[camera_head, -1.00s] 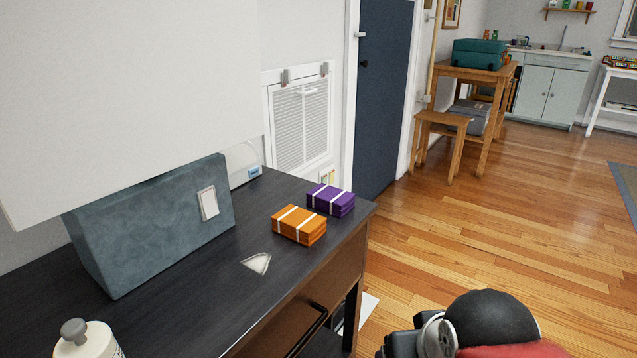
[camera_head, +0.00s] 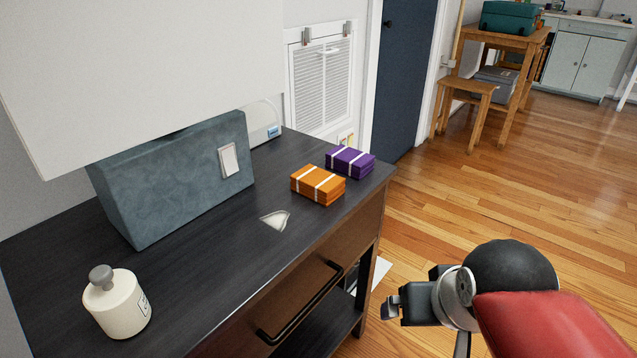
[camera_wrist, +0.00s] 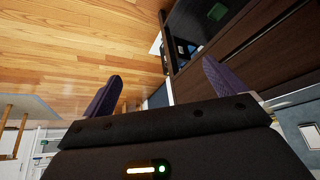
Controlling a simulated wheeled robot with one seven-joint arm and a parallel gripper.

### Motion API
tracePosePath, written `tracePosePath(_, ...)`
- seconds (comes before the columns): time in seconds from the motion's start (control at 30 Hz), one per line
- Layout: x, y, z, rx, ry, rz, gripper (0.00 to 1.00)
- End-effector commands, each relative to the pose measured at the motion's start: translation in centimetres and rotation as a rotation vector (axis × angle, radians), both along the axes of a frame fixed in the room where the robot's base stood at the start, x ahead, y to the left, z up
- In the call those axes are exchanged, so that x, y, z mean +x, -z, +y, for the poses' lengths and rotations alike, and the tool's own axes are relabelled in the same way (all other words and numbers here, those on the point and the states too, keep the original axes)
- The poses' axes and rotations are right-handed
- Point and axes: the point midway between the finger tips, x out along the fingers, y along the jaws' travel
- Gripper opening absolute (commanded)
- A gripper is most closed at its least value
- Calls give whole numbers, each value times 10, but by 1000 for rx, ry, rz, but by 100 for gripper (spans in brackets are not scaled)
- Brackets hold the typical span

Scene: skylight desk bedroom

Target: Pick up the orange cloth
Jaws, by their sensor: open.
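The orange cloth (camera_head: 318,185) is a folded stack with white bands. It lies on the dark desk top (camera_head: 225,262) near its right end, just in front of a similar purple cloth (camera_head: 350,162). My gripper (camera_head: 392,305) is at the lower right of the head view, off the desk's front edge and apart from the cloth. In the wrist view my gripper (camera_wrist: 165,88) shows two purple fingers spread wide with nothing between them. The orange cloth cannot be made out in the wrist view.
A blue-grey slanted box (camera_head: 175,185) and a white bottle (camera_head: 120,305) stand on the desk. A small pale wedge-like piece (camera_head: 275,220) lies in front of the orange cloth. A large white panel (camera_head: 140,70) overhangs the desk's left. Wooden floor (camera_head: 450,200) is open to the right.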

Motion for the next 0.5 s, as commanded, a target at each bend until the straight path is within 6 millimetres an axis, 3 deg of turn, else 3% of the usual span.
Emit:
tracePosePath(0.17, 44, -46, 10, 103, 76, 87, 100)
tracePosePath(0.3, 99, -86, 25, 190, 192, 202, 100)
tracePosePath(0.5, 178, -121, 61, 232, 374, 349, 100)
